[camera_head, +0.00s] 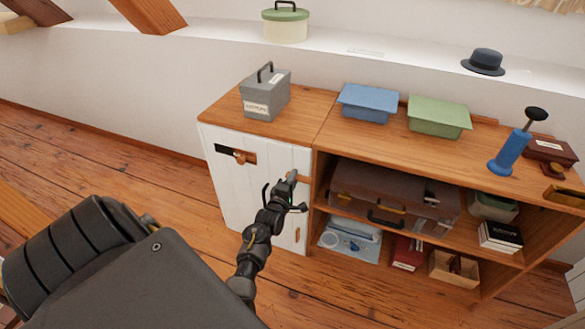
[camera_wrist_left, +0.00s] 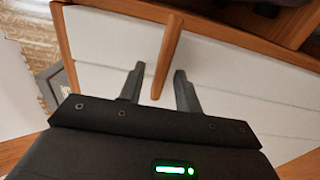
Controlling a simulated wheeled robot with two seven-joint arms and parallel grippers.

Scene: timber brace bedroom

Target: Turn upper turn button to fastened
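The white cabinet door (camera_head: 236,180) is closed at the left of the wooden shelf unit. My left gripper (camera_head: 284,192) is in front of the door's upper right edge, where it mostly hides the upper turn button in the head view. In the left wrist view, a wooden bar, apparently the upper turn button (camera_wrist_left: 167,55), runs between the two fingers of my left gripper (camera_wrist_left: 159,75). The fingers are spread, one on each side of the bar, with visible gaps. The lower turn button (camera_head: 298,235) is a small upright wooden piece. My right gripper is out of view.
A grey toolbox (camera_head: 266,97), blue box (camera_head: 368,103) and green box (camera_head: 438,117) stand on the cabinet top. A brown case (camera_head: 395,195) fills the upper shelf right of the door. Floor at left is open.

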